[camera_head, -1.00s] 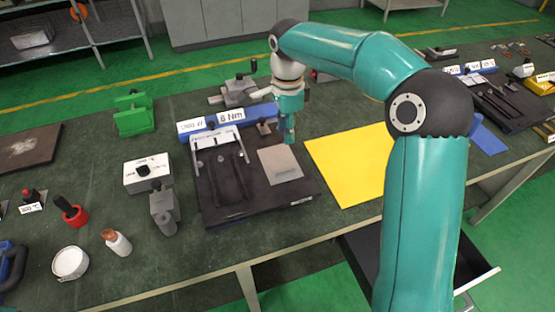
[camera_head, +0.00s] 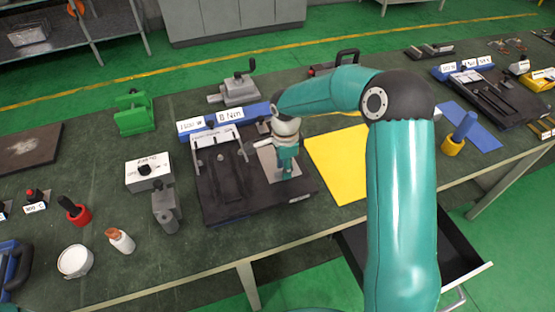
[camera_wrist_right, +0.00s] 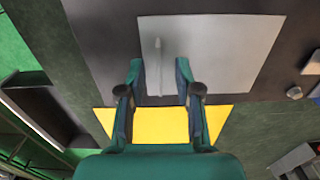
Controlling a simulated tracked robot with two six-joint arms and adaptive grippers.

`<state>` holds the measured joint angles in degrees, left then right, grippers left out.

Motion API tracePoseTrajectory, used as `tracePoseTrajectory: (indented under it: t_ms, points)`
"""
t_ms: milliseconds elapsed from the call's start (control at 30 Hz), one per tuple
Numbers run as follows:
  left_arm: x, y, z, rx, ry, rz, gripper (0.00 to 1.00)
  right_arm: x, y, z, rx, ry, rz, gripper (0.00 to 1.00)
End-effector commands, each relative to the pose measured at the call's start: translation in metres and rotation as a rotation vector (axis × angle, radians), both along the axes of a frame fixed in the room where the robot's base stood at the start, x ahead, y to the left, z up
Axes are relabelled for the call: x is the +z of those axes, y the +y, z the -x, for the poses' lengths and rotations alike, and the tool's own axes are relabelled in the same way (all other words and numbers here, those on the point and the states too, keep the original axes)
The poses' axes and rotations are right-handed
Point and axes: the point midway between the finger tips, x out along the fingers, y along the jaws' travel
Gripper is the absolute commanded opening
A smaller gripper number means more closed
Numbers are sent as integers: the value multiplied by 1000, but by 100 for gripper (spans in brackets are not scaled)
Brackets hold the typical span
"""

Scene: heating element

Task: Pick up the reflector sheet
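The reflector sheet, which I take to be the thin grey square sheet (camera_head: 267,164), lies flat on a black board (camera_head: 228,205). In the right wrist view the sheet (camera_wrist_right: 225,50) fills the upper middle and has a thin pale ridge (camera_wrist_right: 158,52) on it. My right gripper (camera_head: 286,177) is over the sheet and covers part of it in the head view. In the right wrist view its two fingers (camera_wrist_right: 160,75) are apart, one on each side of the ridge's line, with nothing held between them. I cannot tell whether the fingertips touch the sheet. My left gripper is not in view.
A yellow sheet (camera_head: 338,162) lies right of the board. A blue strip with labels (camera_head: 225,121) and a white labelled bar (camera_head: 212,146) are at the board's back. A grey block tool (camera_head: 164,209) stands at its left. An open drawer (camera_head: 455,255) hangs at the front right.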

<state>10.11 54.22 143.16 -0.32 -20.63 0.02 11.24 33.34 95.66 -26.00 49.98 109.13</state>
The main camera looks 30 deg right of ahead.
Motion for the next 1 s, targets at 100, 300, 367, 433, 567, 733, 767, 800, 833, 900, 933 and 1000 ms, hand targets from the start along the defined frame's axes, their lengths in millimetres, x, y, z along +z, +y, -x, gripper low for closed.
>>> tracePoseTrajectory:
  t_ms: [100, 300, 367, 433, 567, 733, 767, 800, 833, 900, 933, 1000]
  points:
    - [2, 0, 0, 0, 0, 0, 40, -6, 0, 0, 0, 1, 0, 33]
    - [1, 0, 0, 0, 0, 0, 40, -7, 0, 0, 0, 0, 0, 32]
    - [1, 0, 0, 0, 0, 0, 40, -7, 0, 0, 0, 0, 0, 22]
    - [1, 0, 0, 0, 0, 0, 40, -6, 0, 0, 0, 0, 0, 10]
    - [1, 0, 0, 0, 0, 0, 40, -6, 0, 0, 0, 0, 0, 0]
    - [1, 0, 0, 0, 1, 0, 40, -6, 0, 0, 0, 0, 0, 0]
    - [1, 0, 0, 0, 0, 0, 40, -6, 0, 0, 0, -1, 0, 0]
    - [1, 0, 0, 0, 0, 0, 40, -6, 0, 0, 0, -1, 0, 0]
    - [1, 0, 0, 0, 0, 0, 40, -6, 0, 0, 0, -1, 0, 0]
    - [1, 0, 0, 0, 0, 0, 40, -6, 0, 0, 0, -1, 0, 0]
    - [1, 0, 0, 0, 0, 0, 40, -6, 0, 0, 0, -1, 0, 0]
    - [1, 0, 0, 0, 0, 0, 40, -4, 0, 0, 0, -1, 0, 0]
